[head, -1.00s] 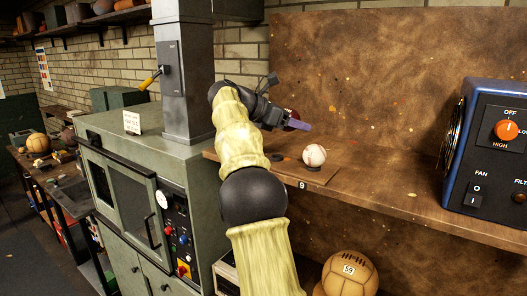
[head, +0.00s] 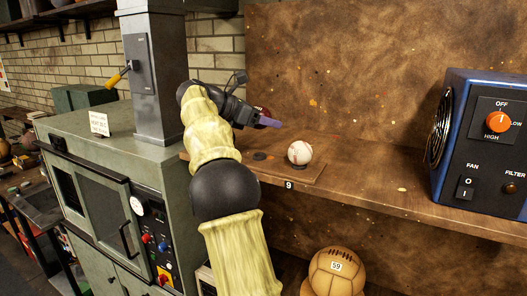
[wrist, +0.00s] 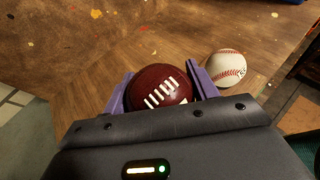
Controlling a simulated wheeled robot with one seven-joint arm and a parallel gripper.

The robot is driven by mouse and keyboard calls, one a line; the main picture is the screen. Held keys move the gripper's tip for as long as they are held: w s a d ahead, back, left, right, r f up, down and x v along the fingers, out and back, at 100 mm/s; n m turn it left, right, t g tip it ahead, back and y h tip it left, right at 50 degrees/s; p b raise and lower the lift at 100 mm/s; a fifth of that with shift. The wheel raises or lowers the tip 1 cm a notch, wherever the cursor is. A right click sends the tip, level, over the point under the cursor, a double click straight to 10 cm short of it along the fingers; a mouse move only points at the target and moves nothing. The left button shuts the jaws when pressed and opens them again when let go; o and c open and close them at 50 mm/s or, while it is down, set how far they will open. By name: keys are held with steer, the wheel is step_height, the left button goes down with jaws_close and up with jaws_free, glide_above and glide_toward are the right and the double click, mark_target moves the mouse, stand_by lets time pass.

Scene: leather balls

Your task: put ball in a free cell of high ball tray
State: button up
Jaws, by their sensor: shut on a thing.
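A dark red ball with white laces (wrist: 160,88) is between the purple fingers of my gripper (wrist: 161,86) in the wrist view, and the gripper is shut on it. The held ball is mostly hidden there.
The wooden shelf (head: 390,198) has a tall back panel. A blue heater unit (head: 480,140) stands at the right. A green oven cabinet (head: 100,150) with a grey column is at the left. A brown ball marked 59 (head: 334,285) is below the shelf.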

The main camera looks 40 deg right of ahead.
mark_target(265, 154)
steer(key=shift+f, duration=1.9)
steer(key=shift+w+f, duration=0.1)
steer(key=shift+f, duration=0.05)
steer(key=shift+f+p, duration=0.3)
steer(key=shift+f, duration=1.7)
steer(key=o, duration=1)
steer(key=shift+o, duration=0.2)
steer(key=b+v, duration=0.2)
steer(key=v, duration=1)
steer(key=shift+r, duration=0.15)
